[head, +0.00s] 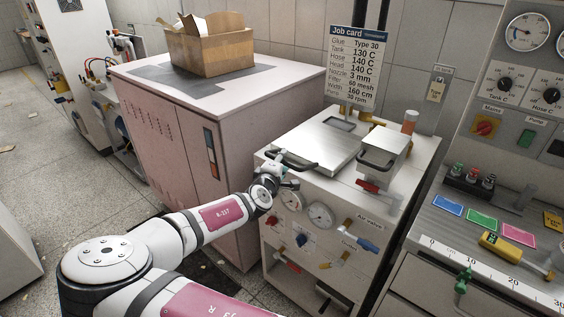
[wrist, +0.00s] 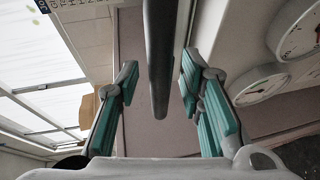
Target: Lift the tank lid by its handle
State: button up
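The tank lid (head: 317,142) is a flat pale metal plate on top of the white machine, and it looks closed. Its black bar handle (head: 298,164) runs along the front edge. My gripper (head: 281,172) is at the left end of this handle. In the wrist view, the dark handle bar (wrist: 160,50) runs between the two green-padded fingers of my gripper (wrist: 160,78). The fingers are open, with a gap on each side of the bar. In the head view, my gripper's fingers are small and partly blend with the handle.
A smaller box with a black handle (head: 377,160) stands right of the lid. Gauges (head: 320,214) and valves are on the machine's front, below my gripper. A pink cabinet (head: 167,137) with a cardboard box (head: 211,50) stands left. A job card (head: 356,67) hangs behind.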

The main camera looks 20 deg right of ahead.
jog(key=shift+w+d, duration=0.1)
jog(key=shift+c, duration=0.6)
grip_shut()
